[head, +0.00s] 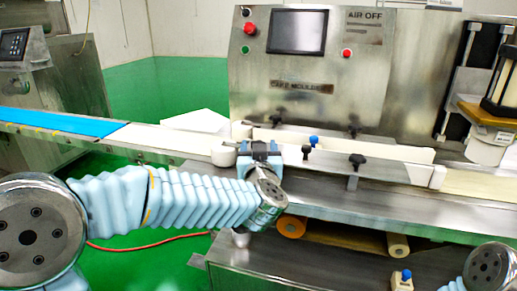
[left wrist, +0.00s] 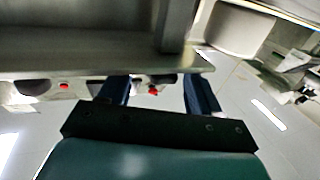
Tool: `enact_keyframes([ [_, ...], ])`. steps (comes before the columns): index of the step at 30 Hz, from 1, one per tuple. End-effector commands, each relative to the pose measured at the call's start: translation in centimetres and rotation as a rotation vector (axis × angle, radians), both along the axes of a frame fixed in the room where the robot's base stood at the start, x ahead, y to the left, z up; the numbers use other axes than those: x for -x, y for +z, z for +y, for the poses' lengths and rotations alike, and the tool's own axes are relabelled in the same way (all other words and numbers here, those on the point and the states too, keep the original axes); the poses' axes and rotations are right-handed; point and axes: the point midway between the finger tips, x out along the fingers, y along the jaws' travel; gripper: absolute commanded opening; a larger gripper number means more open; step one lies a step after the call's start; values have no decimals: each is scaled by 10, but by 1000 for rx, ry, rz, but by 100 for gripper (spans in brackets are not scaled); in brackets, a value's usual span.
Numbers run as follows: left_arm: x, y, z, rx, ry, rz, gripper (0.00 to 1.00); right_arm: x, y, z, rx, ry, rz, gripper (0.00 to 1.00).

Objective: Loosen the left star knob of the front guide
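The front guide (head: 390,172) is a long pale rail along the near side of the conveyor in the head view. A black star knob (head: 357,160) stands on its right part. The spot of the left star knob is covered by my left gripper (head: 258,148), so I cannot make the knob out there. In the left wrist view, the dark fingers of my left gripper (left wrist: 157,92) stand apart, with a gap between them. A small dark shape and a red spot show in that gap; I cannot tell whether it is the knob. My right gripper is out of view.
Black knobs (head: 277,113) (head: 355,125) stand on the rear guide. A blue-topped knob (head: 313,140) is just right of my left gripper. The control panel (head: 298,32) rises behind. A blue belt (head: 65,122) runs left. Rollers (head: 291,226) sit below the table edge.

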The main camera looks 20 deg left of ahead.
Motion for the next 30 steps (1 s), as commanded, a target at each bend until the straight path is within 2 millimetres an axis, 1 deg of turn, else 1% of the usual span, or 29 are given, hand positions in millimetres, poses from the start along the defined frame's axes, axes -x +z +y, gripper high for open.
enact_keyframes([
  [8,0,0,0,1,1,0,66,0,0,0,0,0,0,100],
  [11,6,0,-2,1,0,0,66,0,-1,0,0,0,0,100],
  [14,19,-1,-6,1,-2,-1,66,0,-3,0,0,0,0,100],
  [24,97,-1,-29,1,-3,-1,66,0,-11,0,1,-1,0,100],
  [27,114,0,-34,1,-2,-1,66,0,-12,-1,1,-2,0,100],
  [30,126,0,-37,1,-1,-1,66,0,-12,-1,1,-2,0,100],
])
